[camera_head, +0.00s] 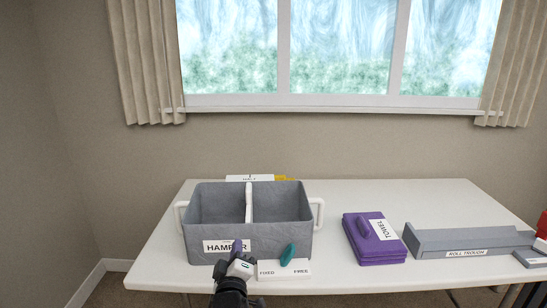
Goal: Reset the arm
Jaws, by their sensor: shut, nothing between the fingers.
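My gripper (238,246) is at the lower middle of the head view, at the table's front edge. It is shut, with nothing seen held in it. It overlaps the front wall of the grey hamper (204,214) in the picture and covers part of its "HAMPER" label. The arm comes up from the bottom of the picture; most of it is out of view. I cannot tell whether the gripper touches the hamper.
A white table (345,190) holds a purple towel stack (375,240), a grey roll trough (455,239) and a teal object (288,254) by a "FIXED FREE" sign (283,271). The hamper has a divider and white side handles. Bare table lies behind the towel.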

